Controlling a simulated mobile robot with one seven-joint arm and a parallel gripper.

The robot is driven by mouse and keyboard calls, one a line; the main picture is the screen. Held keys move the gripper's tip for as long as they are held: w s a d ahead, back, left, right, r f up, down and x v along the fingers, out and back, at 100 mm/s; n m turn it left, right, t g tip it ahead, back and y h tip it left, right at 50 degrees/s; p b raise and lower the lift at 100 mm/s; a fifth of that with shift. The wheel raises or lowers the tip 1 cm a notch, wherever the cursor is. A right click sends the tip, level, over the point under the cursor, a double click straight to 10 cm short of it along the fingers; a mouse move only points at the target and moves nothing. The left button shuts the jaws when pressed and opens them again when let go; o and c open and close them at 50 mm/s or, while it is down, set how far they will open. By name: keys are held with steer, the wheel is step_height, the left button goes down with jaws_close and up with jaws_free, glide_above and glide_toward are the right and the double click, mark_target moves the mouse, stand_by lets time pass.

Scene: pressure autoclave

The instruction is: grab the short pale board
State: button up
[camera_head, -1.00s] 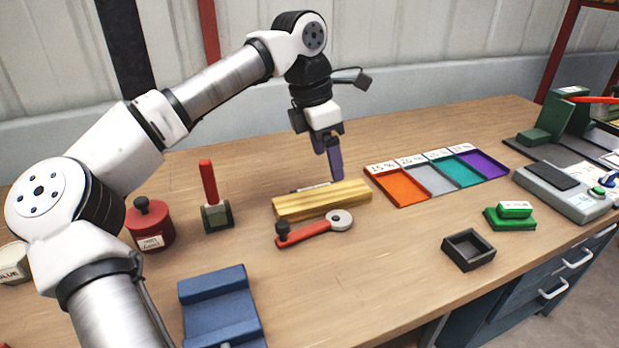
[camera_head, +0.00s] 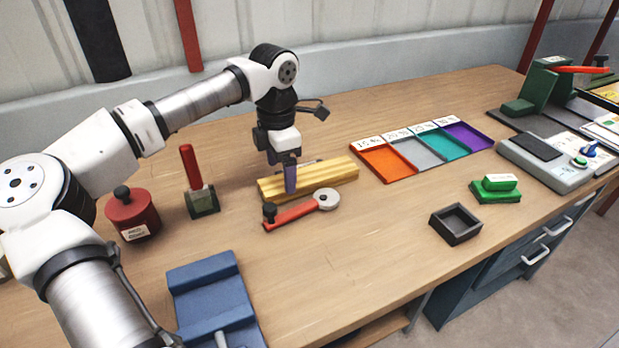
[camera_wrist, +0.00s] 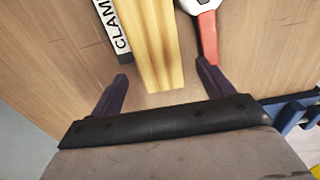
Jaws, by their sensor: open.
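The short pale board (camera_head: 330,175) is a yellowish wooden block with lengthwise grain, lying flat on the bench. It also shows in the wrist view (camera_wrist: 152,45), its near end between my fingertips. My gripper (camera_head: 287,182) is open and points down over the left half of the board. One finger shows in front of the board's near long side; the other is mostly hidden behind it. In the wrist view my gripper (camera_wrist: 163,70) has one finger on each side of the board, with a gap on the right. I cannot tell whether either finger touches it.
A red-handled tool (camera_head: 297,213) lies close along the board's near side. A strip labelled CLAM... (camera_wrist: 113,25) lies along its other side. A red-handled stamp (camera_head: 200,195) and red pot (camera_head: 132,215) stand left. Coloured trays (camera_head: 385,162) lie right.

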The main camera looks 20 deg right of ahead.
mark_target(278, 184)
steer(key=f, duration=0.2)
steer(key=a+f, duration=0.1)
steer(key=f, duration=0.1)
steer(key=shift+f+p, duration=0.15)
steer(key=shift+p, duration=0.25)
steer(key=c, duration=1.2)
